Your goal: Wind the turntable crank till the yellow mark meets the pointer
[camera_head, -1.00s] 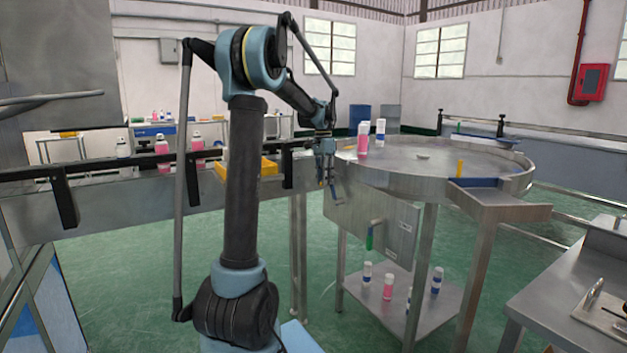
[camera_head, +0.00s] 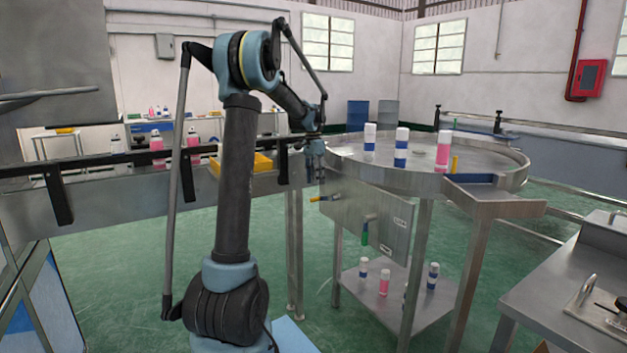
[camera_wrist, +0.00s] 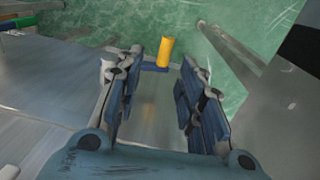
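The turntable (camera_head: 375,172) is a round steel table at right, carrying several cans. Under its rim is a steel panel (camera_head: 345,225). A short yellow handle (camera_head: 322,198) sticks out at the panel's upper left, likely the crank's grip. My gripper (camera_head: 315,178) is just above it, pointing down. In the wrist view my gripper is open, and the yellow handle (camera_wrist: 164,52) shows between the fingertips with a gap on the right side; contact cannot be told. A yellow post (camera_head: 455,163) stands at the turntable's front right rim. I cannot tell mark from pointer.
A green-handled lever (camera_head: 364,236) hangs on the same panel. A conveyor (camera_head: 130,205) with cans runs at left. A lower shelf (camera_head: 400,310) holds several cans. A steel bench (camera_head: 570,290) stands at right. Green floor is open between.

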